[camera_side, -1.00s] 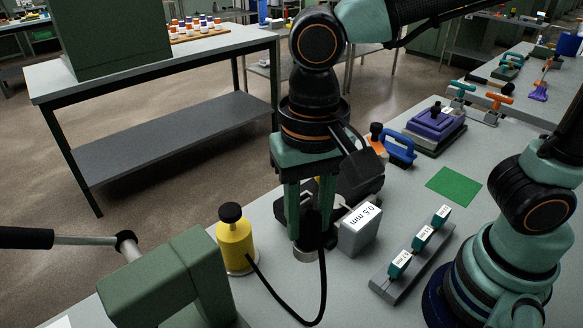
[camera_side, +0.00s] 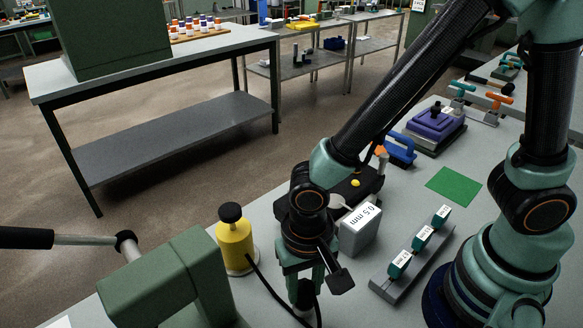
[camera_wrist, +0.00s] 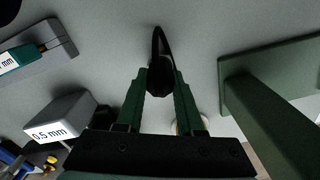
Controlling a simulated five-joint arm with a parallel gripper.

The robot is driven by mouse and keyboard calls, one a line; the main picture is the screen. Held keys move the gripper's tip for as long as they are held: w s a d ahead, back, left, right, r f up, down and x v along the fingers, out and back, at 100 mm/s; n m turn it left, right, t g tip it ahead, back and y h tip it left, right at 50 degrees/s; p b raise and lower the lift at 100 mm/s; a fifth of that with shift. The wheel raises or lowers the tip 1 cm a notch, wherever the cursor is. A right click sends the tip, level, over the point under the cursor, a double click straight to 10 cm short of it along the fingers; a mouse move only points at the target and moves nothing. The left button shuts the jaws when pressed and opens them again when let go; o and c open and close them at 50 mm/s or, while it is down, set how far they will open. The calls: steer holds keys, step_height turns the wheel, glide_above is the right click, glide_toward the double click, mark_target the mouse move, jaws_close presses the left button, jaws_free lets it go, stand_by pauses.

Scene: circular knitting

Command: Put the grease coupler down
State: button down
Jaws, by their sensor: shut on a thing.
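My gripper (camera_side: 303,284) is shut on the grease coupler (camera_side: 305,294), a dark cylinder with a lighter lower end, low over the grey bench (camera_side: 352,290). In the wrist view the coupler (camera_wrist: 160,76) sits between the two green fingers (camera_wrist: 158,85). A black hose (camera_side: 268,284) runs from the yellow grease pot (camera_side: 235,245), which has a black cap, to the coupler. The coupler looks roughly upright. I cannot tell whether its lower end touches the bench.
A grey block marked 0.5 mm (camera_side: 359,235) stands just right of my gripper. A rack of teal-handled gauges (camera_side: 413,256) lies farther right. A green machine frame (camera_side: 165,280) is at front left. A green square (camera_side: 453,184) lies flat behind the rack.

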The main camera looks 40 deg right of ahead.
mark_target(305, 285)
steer(key=shift+f, duration=0.35)
steer(key=c, duration=0.5)
jaws_free()
steer(key=shift+f, duration=0.15)
steer(key=shift+c, duration=0.2)
step_height(305, 285, up, 12)
steer(key=w+d+r+n+t, duration=0.2)
steer(key=w+d+r, duration=0.1)
steer(key=d, duration=0.7)
steer(key=w+d+r+n+t, duration=0.2)
steer(key=d+r, duration=0.4)
steer(key=d, duration=0.5)
steer(key=shift+w+n+t, duration=0.3)
steer(key=shift+w+t, duration=0.45)
steer(key=shift+t, duration=0.05)
